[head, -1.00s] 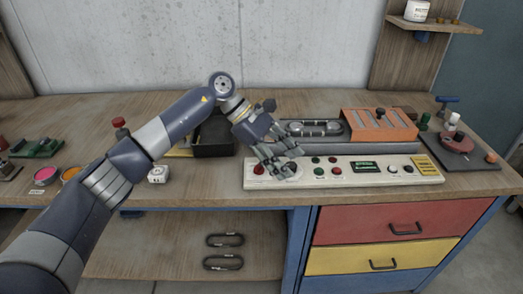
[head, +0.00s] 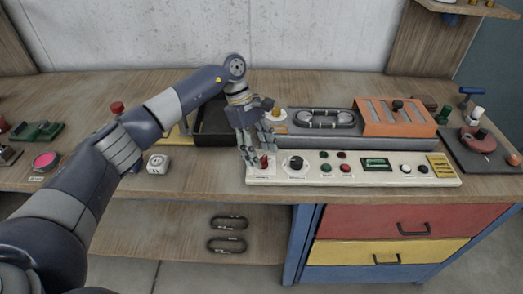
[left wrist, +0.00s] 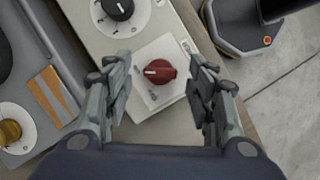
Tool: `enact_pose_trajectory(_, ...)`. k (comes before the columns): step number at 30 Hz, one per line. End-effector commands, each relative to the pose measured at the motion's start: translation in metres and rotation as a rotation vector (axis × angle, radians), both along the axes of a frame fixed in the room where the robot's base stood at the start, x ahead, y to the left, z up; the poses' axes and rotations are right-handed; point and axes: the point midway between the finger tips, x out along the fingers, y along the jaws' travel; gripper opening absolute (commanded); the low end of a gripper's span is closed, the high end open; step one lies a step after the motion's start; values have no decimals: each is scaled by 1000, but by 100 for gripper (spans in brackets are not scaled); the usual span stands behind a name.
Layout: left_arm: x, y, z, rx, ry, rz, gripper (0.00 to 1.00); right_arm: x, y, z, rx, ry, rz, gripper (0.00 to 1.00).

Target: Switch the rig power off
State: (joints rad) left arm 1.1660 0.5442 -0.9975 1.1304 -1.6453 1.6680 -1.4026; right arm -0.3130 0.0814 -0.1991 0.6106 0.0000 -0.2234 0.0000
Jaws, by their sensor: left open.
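The rig's cream control panel (head: 400,171) lies along the front of the bench. A red rotary switch (left wrist: 160,72) on a white plate sits at its left end; it also shows in the head view (head: 264,162), partly behind my fingers. My left gripper (left wrist: 163,80) is open, with one finger on each side of the red knob and apart from it in the picture. In the head view my left gripper (head: 258,155) points down over the panel's left end. The lettering on the switch plate is too small to read. My right gripper is not in view.
A black knob (head: 296,162) sits just right of the red switch, then several small buttons and a green display (head: 376,163). Behind the panel are a grey rig with a looped part (head: 325,119) and an orange slotted box (head: 394,117). A white cube (head: 158,163) stands left.

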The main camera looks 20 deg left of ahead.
Motion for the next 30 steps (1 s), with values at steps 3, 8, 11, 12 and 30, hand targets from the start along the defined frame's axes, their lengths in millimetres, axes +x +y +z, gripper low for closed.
enact_pose_trajectory(3, -2, -4, -9, 0, 1, 0, 52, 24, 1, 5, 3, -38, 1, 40)
enact_pose_trajectory(8, -2, -5, -13, 1, -1, 0, 52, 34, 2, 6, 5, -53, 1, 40)
enact_pose_trajectory(11, -2, -5, -13, 1, -1, 0, 52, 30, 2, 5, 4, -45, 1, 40)
enact_pose_trajectory(12, -2, -5, -13, 0, -1, 0, 52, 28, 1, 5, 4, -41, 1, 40)
enact_pose_trajectory(30, -2, -5, -13, -1, -2, 29, 8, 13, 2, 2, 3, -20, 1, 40)
